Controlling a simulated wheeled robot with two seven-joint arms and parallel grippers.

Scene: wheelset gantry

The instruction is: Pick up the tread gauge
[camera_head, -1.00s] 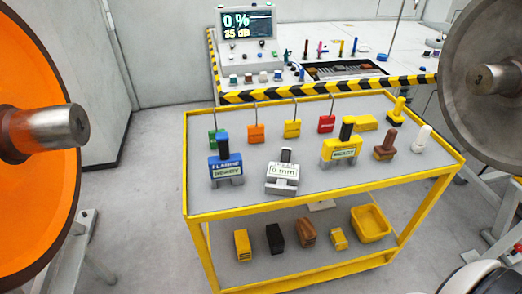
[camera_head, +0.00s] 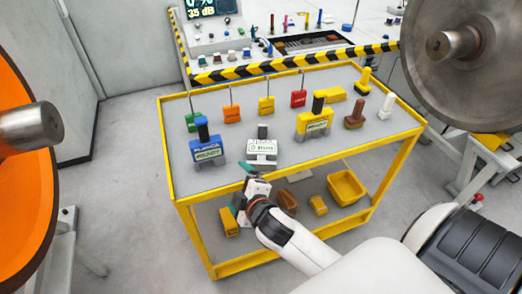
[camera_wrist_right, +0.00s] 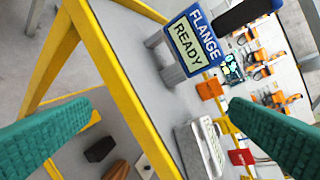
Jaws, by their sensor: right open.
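Three handled gauges stand upright on the cart's top shelf. The blue one (camera_head: 207,150) reads FLANGE, READY in the wrist view (camera_wrist_right: 192,40). The white one (camera_head: 262,150) reads 0 mm and also shows in the wrist view (camera_wrist_right: 198,150). The yellow one (camera_head: 313,124) stands to its right, its small label unreadable. No label legibly says tread, so I cannot tell which gauge that is. My right gripper (camera_head: 239,183) is open and empty, near the cart's front edge, in front of the white gauge. Its green fingers (camera_wrist_right: 160,108) frame the wrist view. My left gripper is out of view.
The cart's yellow rim (camera_head: 300,163) lies beside my right gripper. Small hanging tags, including a red one (camera_head: 298,99), stand behind the gauges. The lower shelf holds blocks and a yellow bin (camera_head: 347,188). Wheels stand left (camera_head: 25,190) and right (camera_head: 465,60).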

